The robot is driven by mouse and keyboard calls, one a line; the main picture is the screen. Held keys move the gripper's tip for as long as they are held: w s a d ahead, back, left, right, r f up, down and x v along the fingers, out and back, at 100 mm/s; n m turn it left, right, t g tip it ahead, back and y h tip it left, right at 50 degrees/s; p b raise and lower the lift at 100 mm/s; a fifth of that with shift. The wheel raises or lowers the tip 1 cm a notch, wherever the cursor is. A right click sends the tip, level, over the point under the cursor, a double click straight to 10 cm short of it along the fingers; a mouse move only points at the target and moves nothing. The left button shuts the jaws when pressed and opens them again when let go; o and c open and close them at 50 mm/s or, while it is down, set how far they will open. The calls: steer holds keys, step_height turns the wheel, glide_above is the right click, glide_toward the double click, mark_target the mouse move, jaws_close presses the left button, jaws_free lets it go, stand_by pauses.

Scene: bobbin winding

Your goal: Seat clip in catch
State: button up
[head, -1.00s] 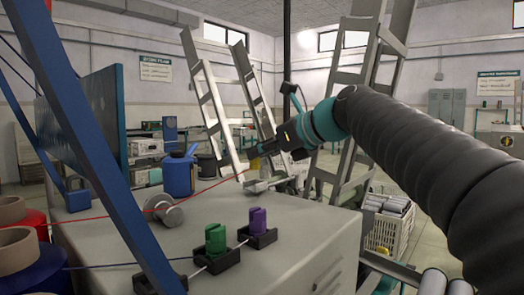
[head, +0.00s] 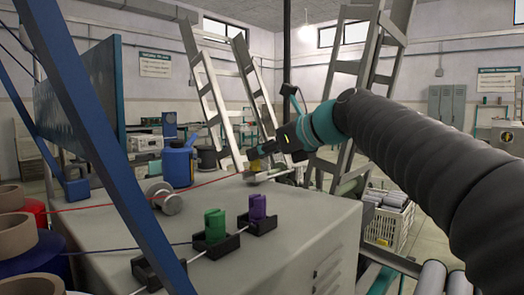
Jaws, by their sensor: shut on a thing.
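My gripper (head: 251,158) is above the far part of the grey cabinet top (head: 215,265), shut on a small yellowish thing (head: 256,167), probably the clip. It is mostly hidden by the fingers, and the red thread (head: 150,200) runs to it from the left. A green clip (head: 215,224) and a purple clip (head: 257,206) stand upright in black catches (head: 217,245) near the front. Another black catch (head: 146,272) is partly hidden behind a blue bar. I cannot tell whether the held thing touches a catch.
A metal bobbin (head: 165,197) lies on the cabinet top, left of my gripper. The slanting blue bar (head: 120,180) crosses the near left. Large spools (head: 35,245) are at far left. A blue can (head: 178,165) and leaning ladders (head: 215,90) stand behind.

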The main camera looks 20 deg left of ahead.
steer(key=shift+f+b, duration=0.35)
steer(key=shift+f, duration=0.35)
steer(key=o, duration=0.9)
steer(key=v, duration=1.2)
